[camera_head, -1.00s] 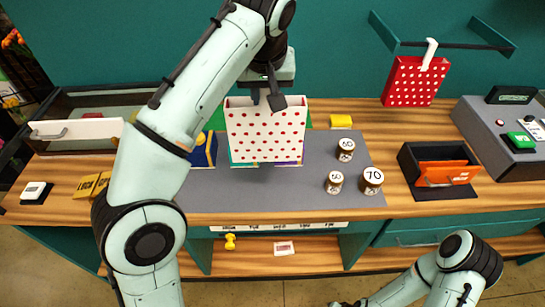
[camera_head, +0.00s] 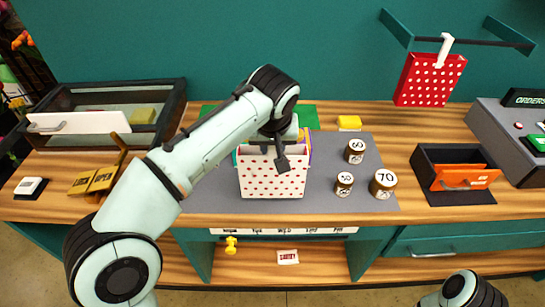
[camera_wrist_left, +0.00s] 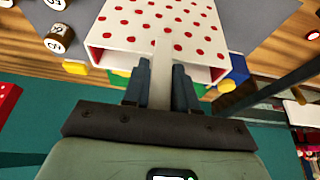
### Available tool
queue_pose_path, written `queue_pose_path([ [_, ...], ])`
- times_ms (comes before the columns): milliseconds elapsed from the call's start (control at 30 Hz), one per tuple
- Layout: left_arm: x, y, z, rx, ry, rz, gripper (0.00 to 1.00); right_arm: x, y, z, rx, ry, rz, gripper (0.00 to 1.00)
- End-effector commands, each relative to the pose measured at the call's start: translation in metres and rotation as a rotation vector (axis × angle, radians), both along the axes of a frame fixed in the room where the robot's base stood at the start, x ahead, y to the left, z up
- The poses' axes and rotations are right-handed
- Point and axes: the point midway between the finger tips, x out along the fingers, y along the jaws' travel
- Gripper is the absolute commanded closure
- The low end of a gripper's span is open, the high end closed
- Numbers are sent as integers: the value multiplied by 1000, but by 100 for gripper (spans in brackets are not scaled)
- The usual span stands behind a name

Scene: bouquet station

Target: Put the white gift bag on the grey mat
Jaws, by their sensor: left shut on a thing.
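The white gift bag (camera_head: 272,178) with red dots hangs upright over the front half of the grey mat (camera_head: 325,150) in the head view. I cannot tell whether its base touches the mat. My left gripper (camera_head: 279,158) is at the bag's top and points down. In the left wrist view, the left gripper (camera_wrist_left: 160,82) is shut on the bag's white handle strip, and the dotted bag (camera_wrist_left: 150,25) extends away from the fingers. The bag hides part of the mat and the colored things behind it. My right gripper is out of view.
Several numbered brown jars, one marked 70 (camera_head: 383,183), stand on the mat's right side. A red dotted bag (camera_head: 430,80) hangs from the rail. A black box with an orange front (camera_head: 465,178) stands right of the mat.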

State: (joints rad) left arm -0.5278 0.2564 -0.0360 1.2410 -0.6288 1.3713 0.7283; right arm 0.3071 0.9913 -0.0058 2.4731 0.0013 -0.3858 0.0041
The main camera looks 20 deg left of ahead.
Motion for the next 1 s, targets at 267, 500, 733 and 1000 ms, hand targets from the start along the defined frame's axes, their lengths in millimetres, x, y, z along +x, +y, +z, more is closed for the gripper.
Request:
queue_pose_path([
  [267,-1,0,-34,0,2,0,100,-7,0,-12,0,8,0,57],
  [500,0,0,-34,1,1,0,100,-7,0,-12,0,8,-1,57],
  [733,0,0,-36,1,2,-1,47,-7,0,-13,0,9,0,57],
  [1000,0,0,-33,1,1,-1,47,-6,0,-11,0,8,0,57],
])
